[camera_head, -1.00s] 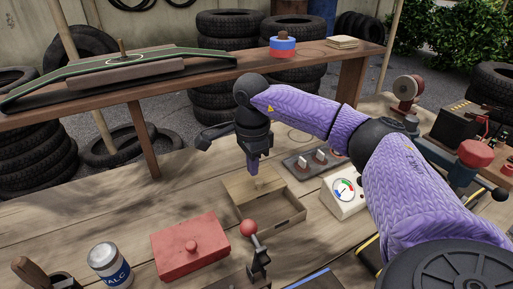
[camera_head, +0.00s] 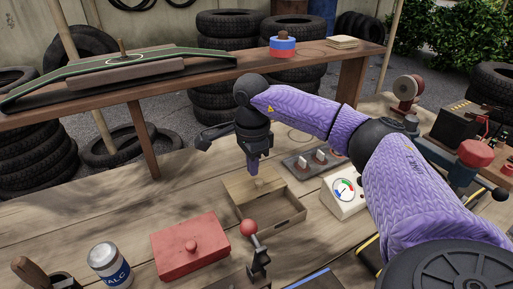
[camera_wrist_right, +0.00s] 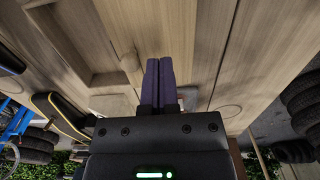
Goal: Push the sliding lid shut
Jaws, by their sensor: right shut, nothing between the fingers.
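The wooden box (camera_head: 285,222) stands on the table at mid-picture, with its front part open and empty. Its sliding lid (camera_head: 238,189) covers the back part and carries a small round knob (camera_head: 260,183). In the wrist view the box's open compartment (camera_wrist_right: 75,45) is at upper left and the knob (camera_wrist_right: 129,62) is just left of my fingers. My right gripper (camera_head: 253,170) points down, shut and empty, just behind the knob; it also shows in the wrist view (camera_wrist_right: 159,62). I cannot tell whether the fingers touch the knob. My left gripper is not in view.
A red box with a knob (camera_head: 190,250) is left of the wooden box. A red-ball lever (camera_head: 250,229) stands close in front. A switch panel (camera_head: 313,161) and a white gauge (camera_head: 344,191) are to the right. A raised shelf (camera_head: 190,84) runs behind.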

